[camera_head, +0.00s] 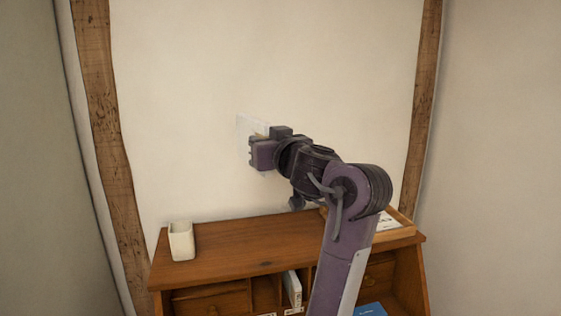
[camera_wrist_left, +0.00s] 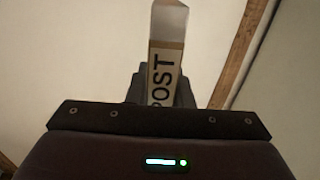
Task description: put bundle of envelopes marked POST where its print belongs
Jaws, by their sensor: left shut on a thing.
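The bundle of envelopes (camera_head: 250,124) is held up in front of the wall, well above the wooden desk (camera_head: 225,258). In the left wrist view the bundle (camera_wrist_left: 166,70) shows a tan band with dark print reading POST and a pale end above it. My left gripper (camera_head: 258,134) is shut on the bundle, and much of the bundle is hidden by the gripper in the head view. The desk front has pigeonholes (camera_head: 265,292) with small white labels at the bottom edge, too small to read. My right gripper is not in view.
A white cup (camera_head: 181,241) stands at the left of the desk top. A wooden tray (camera_head: 403,232) with a white printed sheet sits at the right, partly behind my arm. A white upright item (camera_head: 292,288) stands in a pigeonhole; a blue item (camera_head: 370,309) lies lower right. The desk top's middle is clear.

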